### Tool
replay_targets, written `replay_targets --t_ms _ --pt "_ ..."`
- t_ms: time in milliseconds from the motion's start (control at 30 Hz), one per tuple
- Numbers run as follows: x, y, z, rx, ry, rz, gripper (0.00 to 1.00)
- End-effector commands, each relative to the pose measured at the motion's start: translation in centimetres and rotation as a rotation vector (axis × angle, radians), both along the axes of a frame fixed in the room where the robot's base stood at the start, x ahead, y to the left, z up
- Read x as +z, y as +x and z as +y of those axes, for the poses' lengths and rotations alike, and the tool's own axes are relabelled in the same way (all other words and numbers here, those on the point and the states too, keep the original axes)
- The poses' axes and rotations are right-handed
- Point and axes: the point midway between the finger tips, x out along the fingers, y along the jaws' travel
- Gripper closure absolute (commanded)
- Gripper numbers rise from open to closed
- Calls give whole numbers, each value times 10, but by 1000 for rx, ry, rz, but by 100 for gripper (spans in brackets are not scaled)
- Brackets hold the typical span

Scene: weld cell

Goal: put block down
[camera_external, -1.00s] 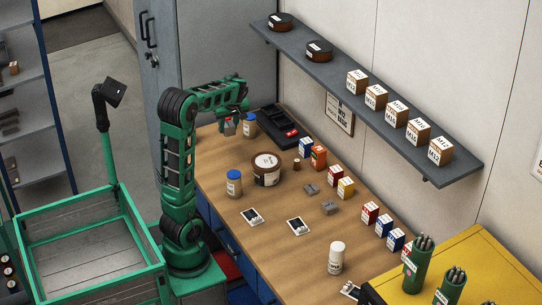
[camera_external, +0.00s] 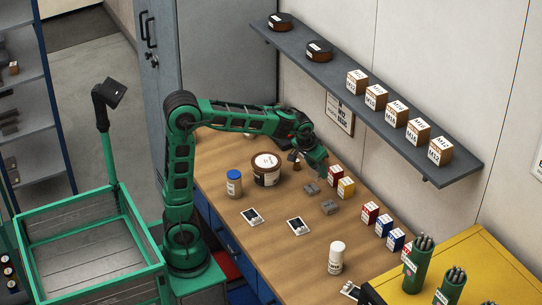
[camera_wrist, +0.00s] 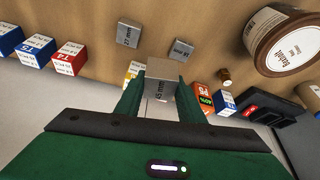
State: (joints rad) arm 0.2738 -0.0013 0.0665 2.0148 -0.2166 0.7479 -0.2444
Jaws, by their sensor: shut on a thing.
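A grey metal block (camera_wrist: 159,68) with a size label sits between the two green fingers of my gripper (camera_wrist: 158,98) in the wrist view. My gripper is shut on it. In the external view my gripper (camera_external: 318,163) is over the back part of the wooden workbench (camera_external: 275,215), near the small cartons. The held block cannot be made out clearly there. Two more grey blocks lie on the bench: one (camera_external: 312,189) close to my gripper and one (camera_external: 329,207) further forward. They also show in the wrist view, one at left (camera_wrist: 129,34) and one at right (camera_wrist: 181,49).
A yellow carton (camera_external: 346,188) and a red carton (camera_external: 335,174) stand right beside my gripper. A brown tub (camera_external: 266,171) and a blue-capped jar (camera_external: 234,183) stand to the left. A shelf (camera_external: 455,165) hangs above the back. The bench's front middle is mostly clear.

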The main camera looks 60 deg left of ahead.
Motion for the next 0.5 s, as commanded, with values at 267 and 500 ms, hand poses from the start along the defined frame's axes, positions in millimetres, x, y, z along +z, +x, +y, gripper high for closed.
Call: replay_targets --t_ms 267,500 --pt "1 -7 -69 -193 0 -6 94" --pt "-13 -5 -101 -221 1 -4 94"
